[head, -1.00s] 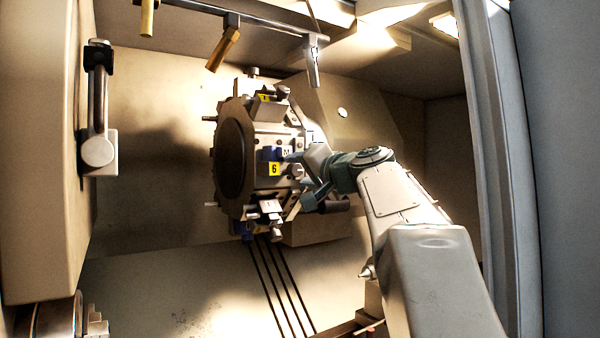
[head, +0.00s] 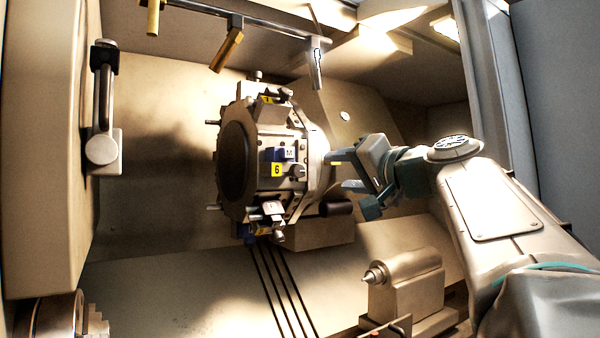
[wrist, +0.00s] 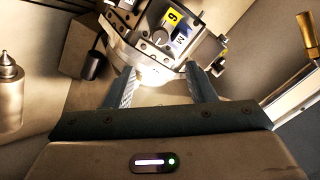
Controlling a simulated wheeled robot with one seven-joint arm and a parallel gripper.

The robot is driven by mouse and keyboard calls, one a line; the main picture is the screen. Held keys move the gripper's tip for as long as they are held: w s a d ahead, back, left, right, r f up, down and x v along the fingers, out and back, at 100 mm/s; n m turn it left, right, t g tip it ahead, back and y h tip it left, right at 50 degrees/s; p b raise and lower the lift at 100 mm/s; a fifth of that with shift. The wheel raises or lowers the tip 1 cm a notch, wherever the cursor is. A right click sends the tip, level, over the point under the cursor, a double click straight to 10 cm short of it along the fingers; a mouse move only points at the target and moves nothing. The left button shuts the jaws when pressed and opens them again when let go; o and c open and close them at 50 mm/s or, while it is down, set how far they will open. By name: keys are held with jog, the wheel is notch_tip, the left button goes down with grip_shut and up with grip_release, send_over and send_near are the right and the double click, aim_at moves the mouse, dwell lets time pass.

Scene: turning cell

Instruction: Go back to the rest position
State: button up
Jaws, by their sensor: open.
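My gripper (head: 343,173) is in the middle of the head view, to the right of the tool turret (head: 240,155) and apart from it. Its fingers point left toward the turret. In the wrist view my gripper (wrist: 160,88) shows two fingers spread wide with nothing between them. The turret also shows beyond the fingertips in the wrist view (wrist: 150,48). A yellow label with a 6 (head: 276,170) marks the turret station facing me, with a blue piece (head: 275,154) just above it.
A tailstock with a pointed centre (head: 405,283) stands at lower right, below my arm. A chuck (head: 60,318) is at lower left. Nozzles hang from a bar (head: 270,30) overhead. The door frame (head: 500,90) is at right. Open room lies between gripper and turret.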

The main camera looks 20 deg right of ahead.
jog(key=s+a+f+n+g+p, duration=0.15)
jog(key=a+f+g+p, duration=0.35)
jog(key=f, duration=0.6)
jog(key=s+a+f+n+g+p, duration=0.15)
jog(key=a+f+g, duration=0.25)
jog(key=a+f, duration=0.5)
jog(key=s+f+n+g+h+p, duration=0.1)
jog(key=s+f+n+g+p, duration=0.1)
jog(key=s+f, duration=0.4)
jog(key=s+a+f+n+g+h+p, duration=0.1)
jog(key=s+f+n+g+h+p, duration=0.1)
jog(key=s+f, duration=0.5)
notch_tip(320, 180, down, 5)
jog(key=shift+s+f+n+g, duration=0.2)
jog(key=shift+s+n+g, duration=0.15)
jog(key=shift+g, duration=0.55)
